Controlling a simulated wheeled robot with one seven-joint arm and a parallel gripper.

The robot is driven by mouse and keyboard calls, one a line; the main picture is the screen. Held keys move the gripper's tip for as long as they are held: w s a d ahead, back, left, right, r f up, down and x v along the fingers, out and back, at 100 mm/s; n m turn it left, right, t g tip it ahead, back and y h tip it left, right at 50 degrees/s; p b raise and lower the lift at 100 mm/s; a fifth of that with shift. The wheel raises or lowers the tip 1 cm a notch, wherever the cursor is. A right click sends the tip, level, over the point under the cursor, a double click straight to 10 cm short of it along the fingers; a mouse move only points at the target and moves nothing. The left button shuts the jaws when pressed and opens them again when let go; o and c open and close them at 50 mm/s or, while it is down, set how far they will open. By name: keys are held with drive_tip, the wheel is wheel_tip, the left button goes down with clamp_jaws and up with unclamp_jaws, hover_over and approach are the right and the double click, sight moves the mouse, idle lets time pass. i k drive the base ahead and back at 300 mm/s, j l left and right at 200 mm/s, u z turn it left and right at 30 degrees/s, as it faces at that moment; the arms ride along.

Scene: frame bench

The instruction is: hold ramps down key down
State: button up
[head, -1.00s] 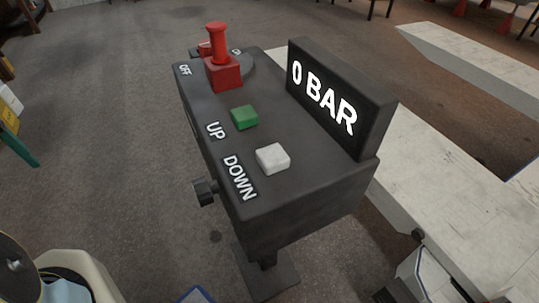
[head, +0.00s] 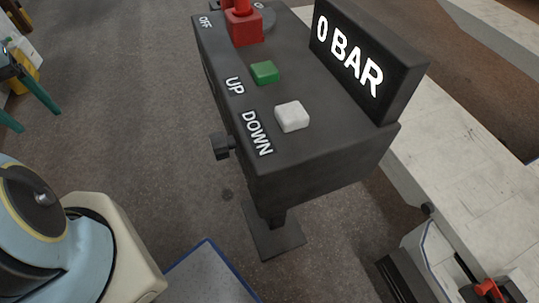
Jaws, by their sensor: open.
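The white key (head: 292,116) sits on top of the dark control console (head: 330,165), beside the DOWN label (head: 257,132). It stands proud of the surface and nothing touches it. The green key (head: 264,72) beside the UP label (head: 234,86) is just behind it. The display (head: 364,62) on the console reads 0 BAR. My gripper is not in view; only links of my arm show at the lower left.
A red knob on a red block (head: 244,29) stands at the console's far end, near the OFF label. A dark side knob (head: 221,146) sticks out on the left. Pale ramps (head: 465,150) lie to the right.

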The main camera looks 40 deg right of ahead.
sight(292, 116)
drive_tip(key=i+j, duration=0.55)
drive_tip(key=j, duration=0.15)
drive_tip(key=z, duration=1.7)
